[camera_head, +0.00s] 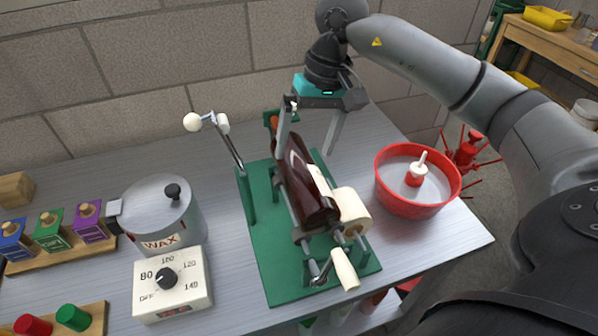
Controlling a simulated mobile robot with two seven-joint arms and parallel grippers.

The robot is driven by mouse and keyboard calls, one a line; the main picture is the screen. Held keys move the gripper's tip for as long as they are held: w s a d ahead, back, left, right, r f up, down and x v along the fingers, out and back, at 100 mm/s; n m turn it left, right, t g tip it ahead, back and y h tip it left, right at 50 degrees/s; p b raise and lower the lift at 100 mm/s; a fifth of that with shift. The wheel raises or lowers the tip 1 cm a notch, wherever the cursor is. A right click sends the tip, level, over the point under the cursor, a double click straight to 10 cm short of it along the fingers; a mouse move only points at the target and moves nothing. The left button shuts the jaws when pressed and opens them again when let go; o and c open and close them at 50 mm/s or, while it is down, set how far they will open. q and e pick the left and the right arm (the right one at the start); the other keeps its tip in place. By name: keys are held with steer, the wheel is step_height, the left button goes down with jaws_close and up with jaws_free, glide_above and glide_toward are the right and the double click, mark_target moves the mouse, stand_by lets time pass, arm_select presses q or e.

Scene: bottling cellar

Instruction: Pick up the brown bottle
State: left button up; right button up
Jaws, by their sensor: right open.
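The brown bottle (305,190) lies on its side in a green hand-cranked machine (268,250), on rollers. Its dark glossy body points away from me, and part of it is hidden by a cream roll (350,208). My right gripper (304,152) comes down from above at the far end of the bottle. It is open, with one finger at the left of the bottle's far part and the other at its right. I cannot tell whether either finger touches it. My left gripper is out of view.
A lever with a white knob (192,122) stands left of the bottle, and a crank handle (345,268) sticks out in front. A red basin (415,205) is at the right. A wax pot (160,215) and dial box (172,285) are at the left.

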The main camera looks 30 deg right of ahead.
mark_target(303, 159)
steer(key=shift+x, duration=2.65)
steer(key=shift+s, duration=0.15)
jaws_close()
steer(key=shift+r, duration=0.2)
